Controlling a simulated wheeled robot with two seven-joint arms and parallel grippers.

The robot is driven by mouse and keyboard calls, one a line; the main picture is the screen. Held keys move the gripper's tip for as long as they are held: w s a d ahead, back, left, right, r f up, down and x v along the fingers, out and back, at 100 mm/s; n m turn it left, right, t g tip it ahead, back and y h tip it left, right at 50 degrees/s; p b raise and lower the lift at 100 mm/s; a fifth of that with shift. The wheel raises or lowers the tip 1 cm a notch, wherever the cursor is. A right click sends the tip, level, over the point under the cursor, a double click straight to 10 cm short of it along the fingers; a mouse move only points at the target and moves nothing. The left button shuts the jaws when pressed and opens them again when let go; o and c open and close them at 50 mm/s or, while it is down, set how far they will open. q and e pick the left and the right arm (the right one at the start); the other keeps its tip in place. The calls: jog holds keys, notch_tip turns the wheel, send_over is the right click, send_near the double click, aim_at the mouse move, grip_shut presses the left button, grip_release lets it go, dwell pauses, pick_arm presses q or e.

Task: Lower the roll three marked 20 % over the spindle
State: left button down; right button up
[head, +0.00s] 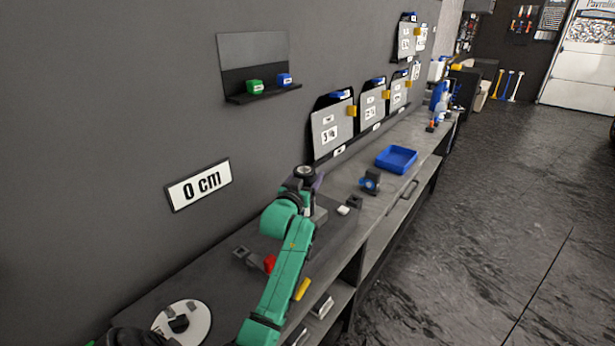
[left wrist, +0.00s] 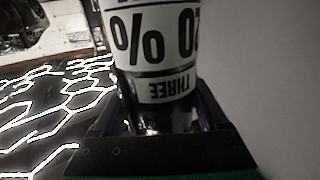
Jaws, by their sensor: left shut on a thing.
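The roll three fills the middle of the left wrist view (left wrist: 158,75). It is a dark cylinder with a white "20 %" label and a smaller "THREE" label, both upside down there. My left gripper (left wrist: 165,125) is shut on its lower part. In the head view the roll's round dark top (head: 304,171) shows at the end of my green left arm, above the bench near the wall. I cannot make out the spindle; the arm and gripper hide part of the bench there. I cannot tell whether the roll touches anything below. My right gripper is not in view.
A grey block (head: 319,216) and a small white block (head: 343,210) lie near the gripper. A blue tray (head: 396,160) stands farther along the bench. Upright panels (head: 332,128) line the wall. A red block (head: 270,264) and a white disc (head: 200,326) are nearer.

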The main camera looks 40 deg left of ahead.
pick_arm(q)
grip_release()
jog(key=shift+s+d+f, duration=0.15)
jog(key=shift+s, duration=0.2)
jog(key=b+v, duration=0.1)
jog(key=v, duration=0.5)
jog(key=shift+s+b, duration=0.35)
jog(key=shift+s, duration=0.05)
jog(key=shift+d+r, duration=0.1)
jog(key=shift+r, duration=0.15)
